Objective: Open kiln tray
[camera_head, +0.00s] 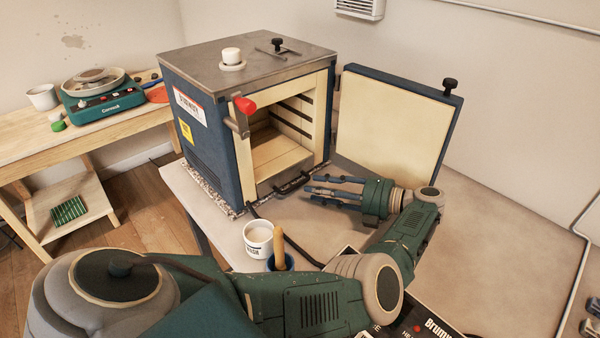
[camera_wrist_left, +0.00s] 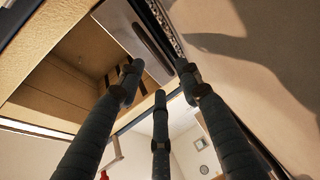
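The kiln (camera_head: 212,130) stands on the table with its door (camera_head: 390,125) swung wide open to the right. Its cream chamber is visible. A dark bar handle (camera_head: 292,184) sits low at the front opening; a grey metal front with this handle (camera_wrist_left: 152,45) also shows in the left wrist view. My left gripper (camera_head: 311,189) is just right of the handle, fingers pointing left towards it. In the left wrist view the three fingers (camera_wrist_left: 160,77) are spread, with nothing between them. Whether a fingertip touches the handle cannot be told. My right gripper is not in view.
A white mug (camera_head: 258,238) and a dark blue cup (camera_head: 280,262) with a wooden handle in it stand close to my left arm. A red-tipped latch (camera_head: 244,105) juts from the kiln's front. The tabletop right of my arm is largely clear.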

